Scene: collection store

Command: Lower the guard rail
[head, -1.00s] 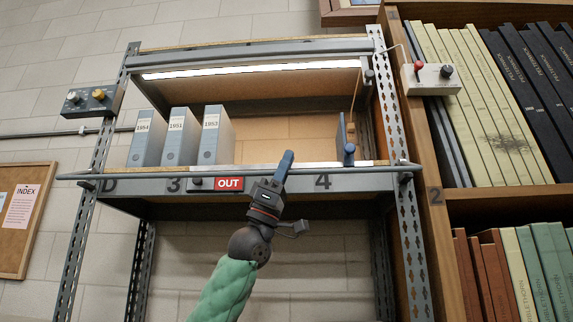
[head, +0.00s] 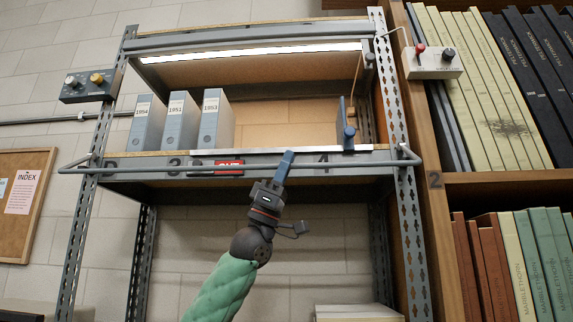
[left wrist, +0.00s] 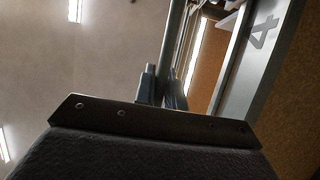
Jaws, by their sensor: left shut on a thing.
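The guard rail (head: 130,170) is a grey bar across the front of the shelf, with short bent ends near the two perforated uprights. It passes in front of the label strip and partly covers the red OUT sign (head: 229,164). My left gripper (head: 284,166) comes up from below and is shut on the rail right of the sign. In the left wrist view, the rail (left wrist: 176,38) runs away from my gripper (left wrist: 158,90), beside the shelf front with the number 4. The grip itself is partly hidden there. My right gripper is in neither view.
Grey binders (head: 178,122) and a blue bookend (head: 347,125) stand on the shelf behind the rail. Control boxes sit at the left (head: 90,86) and right (head: 432,64). A full bookcase (head: 452,182) stands close on the right.

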